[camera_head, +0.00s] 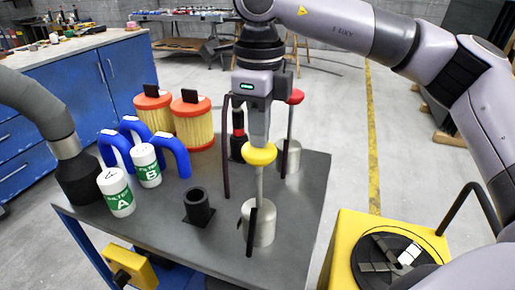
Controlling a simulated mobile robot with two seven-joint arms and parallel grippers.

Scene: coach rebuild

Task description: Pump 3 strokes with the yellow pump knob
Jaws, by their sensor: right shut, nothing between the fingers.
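The yellow pump knob (260,154) sits on top of a thin upright rod. The rod rises from a silver pump cylinder (262,224) near the front of the dark table. My right gripper (258,142) points straight down with its fingers shut and empty. Its fingertips are right at the top of the yellow knob and seem to touch it. The rod shows a long stretch between knob and cylinder. A second pump with a red knob (294,97) and its own silver cylinder (290,158) stands just behind. My left gripper is not in view.
Left on the dark table (178,245) are white-green canisters A (117,195) and B (147,167), blue curved pipes (173,152), a black socket (197,208) and orange-topped filters (192,125). A thin dark upright bar (226,150) stands close left of the gripper. A yellow cart (345,235) is at right.

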